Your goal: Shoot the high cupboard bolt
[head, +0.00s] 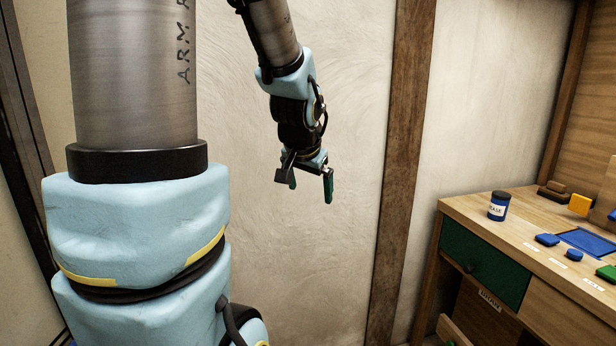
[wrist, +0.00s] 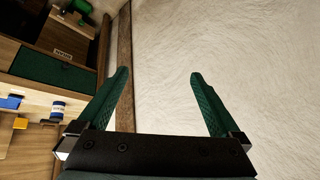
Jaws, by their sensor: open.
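My gripper (head: 311,188) hangs in front of the pale plaster wall in the head view, its green fingers apart and nothing between them. It also shows in the wrist view (wrist: 158,88), where the open fingers face the wall and a wooden post. No cupboard bolt can be made out in either view.
A wooden workbench (head: 453,213) stands at the right with a green drawer (head: 484,265). A dark timber post (head: 402,150) runs up the wall. The space around my gripper looks clear.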

